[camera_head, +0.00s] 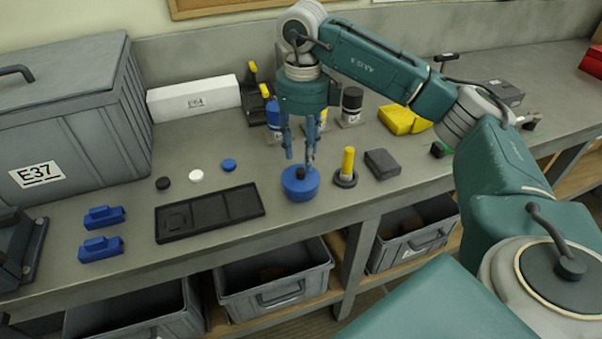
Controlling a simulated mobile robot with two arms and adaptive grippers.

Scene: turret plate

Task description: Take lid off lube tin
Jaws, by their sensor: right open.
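The lube tin (300,189) is a round blue container on the bench, near its front edge. Its blue lid with a dark knob (300,173) appears to sit on top. My right gripper (299,160) points down just above the tin, with its two blue-grey fingers apart around the space over the knob. I cannot tell whether a fingertip touches the lid. My left gripper is not in view.
A black tray (245,201) lies left of the tin. A yellow peg in a dark base (346,168) and a dark block (382,163) stand close on the right. Small discs (196,176), blue pieces (104,216) and a big grey case (75,130) are further left.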

